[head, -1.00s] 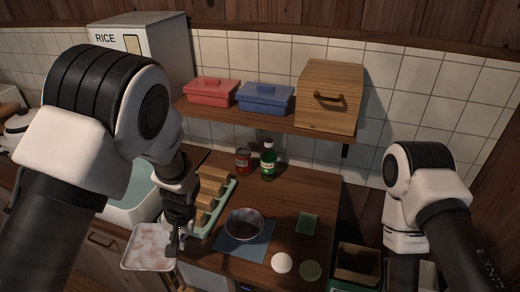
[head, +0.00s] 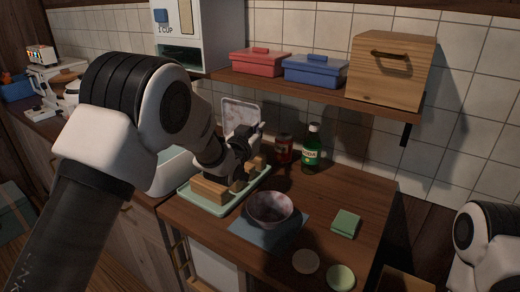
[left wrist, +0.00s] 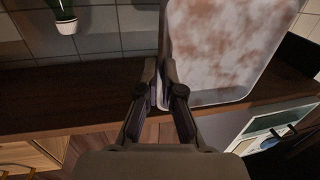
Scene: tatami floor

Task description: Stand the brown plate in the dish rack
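The brown plate is a squarish tray with a pale, brown-mottled face. It stands nearly upright in the head view (head: 240,113), above the far part of the dish rack, and fills the upper right of the left wrist view (left wrist: 225,45). The dish rack (head: 208,207) is a pale green tray with wooden blocks, on the counter. My left gripper (head: 255,132) is shut on the plate's edge; its fingers show in the left wrist view (left wrist: 163,72). My arm hides part of the rack, and I cannot tell if the plate touches it. My right gripper is out of view.
A bowl (head: 270,208) on a blue cloth (head: 262,236) stands right of the rack. A red can (head: 284,148) and green bottle (head: 312,150) stand behind. A shelf (head: 300,86) with boxes overhangs the back. A green sponge (head: 345,223) lies at right.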

